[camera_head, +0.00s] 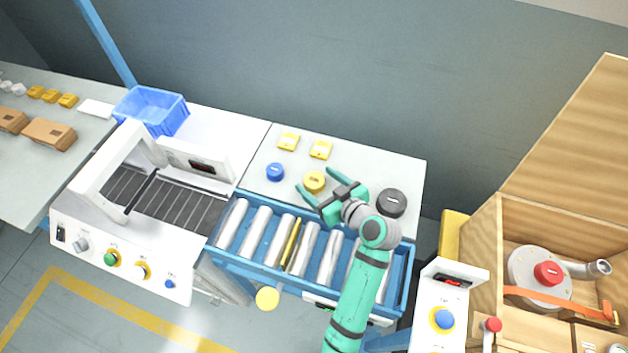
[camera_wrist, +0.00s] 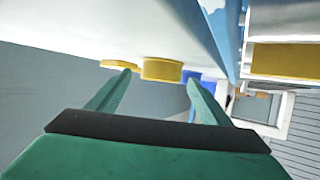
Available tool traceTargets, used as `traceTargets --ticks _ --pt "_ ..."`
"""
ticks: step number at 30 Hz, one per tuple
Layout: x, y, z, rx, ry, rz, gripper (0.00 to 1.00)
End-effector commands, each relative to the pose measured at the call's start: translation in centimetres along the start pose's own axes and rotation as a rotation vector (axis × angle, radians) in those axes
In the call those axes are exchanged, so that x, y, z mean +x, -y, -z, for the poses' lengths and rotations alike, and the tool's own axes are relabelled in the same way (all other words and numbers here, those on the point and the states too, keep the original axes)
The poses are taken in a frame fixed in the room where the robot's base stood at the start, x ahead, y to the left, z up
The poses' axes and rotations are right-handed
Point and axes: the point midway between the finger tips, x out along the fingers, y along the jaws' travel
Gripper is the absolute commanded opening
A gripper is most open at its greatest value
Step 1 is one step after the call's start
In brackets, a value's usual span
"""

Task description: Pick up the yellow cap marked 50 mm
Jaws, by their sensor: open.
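A round yellow cap (camera_head: 314,181) sits on the white bench top (camera_head: 370,165) behind the rollers. Its marking is too small to read. My gripper (camera_head: 317,178) is open and low over the bench, with its two green fingers pointing at the cap. In the wrist view the yellow cap (camera_wrist: 161,69) shows between the fingertips (camera_wrist: 159,77), a little nearer the left one and seemingly beyond the tips. Nothing is held. Whether a finger touches the cap cannot be told.
A blue cap (camera_head: 275,172) lies left of the yellow cap, and a black round cap (camera_head: 392,203) lies to the right. The roller conveyor (camera_head: 226,262) runs along the front. The bench's back right is clear.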

Motion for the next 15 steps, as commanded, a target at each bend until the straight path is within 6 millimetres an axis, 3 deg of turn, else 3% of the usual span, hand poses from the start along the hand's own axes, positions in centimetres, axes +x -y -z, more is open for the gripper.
traceTargets --ticks 6,14,15 --pt "2.4 0.1 0.0 0.0 0.0 -0.001 0.73" --pt "2.6 0.1 0.0 0.001 0.0 -0.002 0.73" --pt "2.6 0.1 0.0 0.001 0.0 -0.002 0.68"
